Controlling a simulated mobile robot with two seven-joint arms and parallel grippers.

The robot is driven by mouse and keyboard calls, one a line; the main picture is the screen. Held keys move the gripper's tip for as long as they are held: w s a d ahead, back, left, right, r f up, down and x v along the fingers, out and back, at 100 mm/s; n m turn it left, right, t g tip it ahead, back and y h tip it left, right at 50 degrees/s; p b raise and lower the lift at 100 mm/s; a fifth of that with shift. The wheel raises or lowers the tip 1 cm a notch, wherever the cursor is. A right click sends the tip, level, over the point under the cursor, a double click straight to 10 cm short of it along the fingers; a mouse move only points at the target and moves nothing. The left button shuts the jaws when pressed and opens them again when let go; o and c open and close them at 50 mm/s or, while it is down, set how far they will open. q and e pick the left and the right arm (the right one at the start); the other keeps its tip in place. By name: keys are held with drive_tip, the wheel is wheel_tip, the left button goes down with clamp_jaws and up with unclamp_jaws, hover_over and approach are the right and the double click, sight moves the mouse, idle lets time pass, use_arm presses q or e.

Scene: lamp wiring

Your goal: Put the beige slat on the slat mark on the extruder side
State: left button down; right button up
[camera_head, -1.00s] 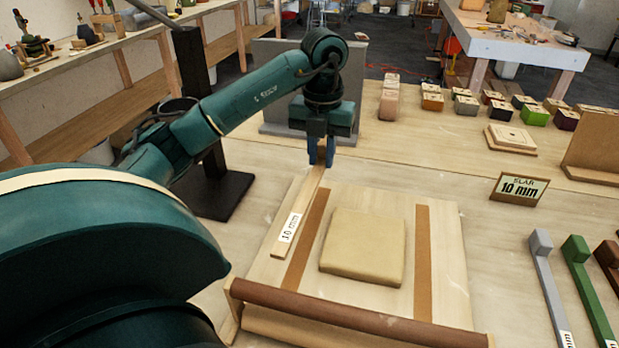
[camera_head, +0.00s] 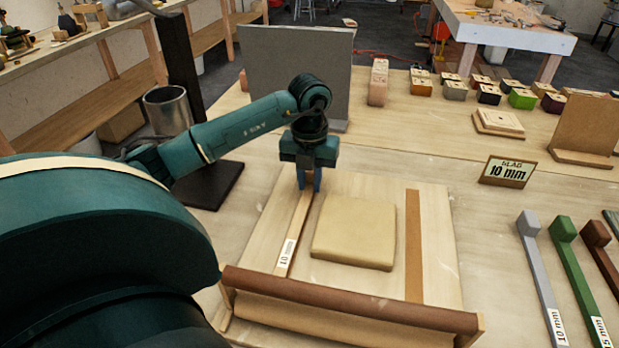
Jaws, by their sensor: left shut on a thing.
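The beige slat (camera_head: 294,228) with a "10 mm" label on its near end lies along the left part of the wooden board (camera_head: 436,225). My left gripper (camera_head: 309,184) is shut on the slat's far end, pointing down. The slat covers the place of the left brown strip, which is now hidden under it. I cannot tell whether the slat rests fully on the board. The right brown strip (camera_head: 413,250) is bare. A beige slab (camera_head: 354,232) lies between the two. My right gripper is not in view.
A brown roller (camera_head: 350,301) spans the board's near edge. Grey (camera_head: 541,270), green (camera_head: 580,275) and brown bars lie at the right. A grey upright panel (camera_head: 296,75) stands behind my left gripper.

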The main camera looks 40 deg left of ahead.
use_arm(q)
drive_tip(key=c, duration=1.7)
unclamp_jaws()
drive_tip(key=shift+f, duration=0.15)
drive_tip(key=shift+c, duration=0.2)
drive_tip(key=o, duration=0.4)
drive_tip(key=shift+o, duration=0.2)
wheel_tip(320, 180, up, 12)
drive_tip(key=shift+r+p, duration=0.2)
drive_tip(key=shift+p, duration=0.1)
